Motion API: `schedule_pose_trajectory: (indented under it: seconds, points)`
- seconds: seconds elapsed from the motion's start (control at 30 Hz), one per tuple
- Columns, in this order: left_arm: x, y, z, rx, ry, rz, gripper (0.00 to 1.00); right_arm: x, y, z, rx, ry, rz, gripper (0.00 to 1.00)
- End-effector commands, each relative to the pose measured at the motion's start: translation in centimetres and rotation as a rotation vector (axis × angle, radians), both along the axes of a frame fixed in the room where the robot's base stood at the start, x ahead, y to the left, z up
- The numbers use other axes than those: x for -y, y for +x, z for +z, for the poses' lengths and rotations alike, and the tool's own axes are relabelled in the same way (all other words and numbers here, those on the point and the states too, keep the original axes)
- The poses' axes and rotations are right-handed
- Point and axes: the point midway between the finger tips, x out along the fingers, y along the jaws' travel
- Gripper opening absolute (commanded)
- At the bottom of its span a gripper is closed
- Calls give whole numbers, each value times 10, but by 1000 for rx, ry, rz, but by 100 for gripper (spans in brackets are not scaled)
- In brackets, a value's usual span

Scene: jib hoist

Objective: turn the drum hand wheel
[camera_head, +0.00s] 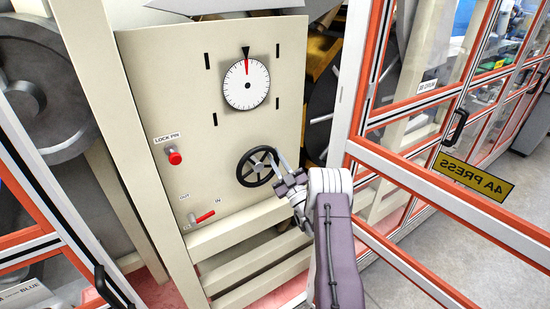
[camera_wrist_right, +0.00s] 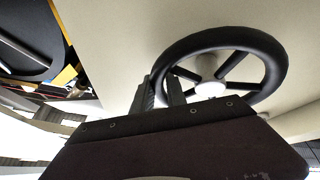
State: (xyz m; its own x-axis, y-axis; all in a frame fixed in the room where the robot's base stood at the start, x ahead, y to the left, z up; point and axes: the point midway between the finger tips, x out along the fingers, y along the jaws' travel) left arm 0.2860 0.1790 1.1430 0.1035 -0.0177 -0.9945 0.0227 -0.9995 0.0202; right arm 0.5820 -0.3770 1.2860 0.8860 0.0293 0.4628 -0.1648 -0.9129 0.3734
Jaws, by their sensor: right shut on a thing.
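The drum hand wheel (camera_head: 257,167) is a black spoked wheel low on the cream panel (camera_head: 190,100). My right gripper (camera_head: 277,164) is at the wheel's right side, its fingers shut on the rim. In the right wrist view, the wheel (camera_wrist_right: 270,45) fills the upper right, with its pale hub behind the spokes. The gripper's fingers (camera_wrist_right: 165,92) meet the rim at its lower left there. The gripper body hides the wheel's lower edge in that view. My left gripper is not in view.
Above the wheel is a white dial (camera_head: 246,83) with a red pointer near the top mark. A red lock pin knob (camera_head: 174,157) and a red-handled OUT/IN lever (camera_head: 203,217) are to the left. An orange-and-white framed door (camera_head: 440,205) stands close to the right of my arm.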

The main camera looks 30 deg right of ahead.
Motion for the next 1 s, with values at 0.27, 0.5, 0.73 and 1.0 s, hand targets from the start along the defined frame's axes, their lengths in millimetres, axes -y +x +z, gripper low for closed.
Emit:
schedule_pose_trajectory:
  seconds: [0.27,0.5,0.73,1.0]
  points:
    - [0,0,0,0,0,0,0,-1,0,-4,-11,0,-1,26]
    - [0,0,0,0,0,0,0,0,0,-2,-6,-1,0,39]
    - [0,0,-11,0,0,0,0,1,-12,-13,-6,-2,-2,39]
    - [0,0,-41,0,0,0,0,3,-64,-42,-6,1,-3,39]
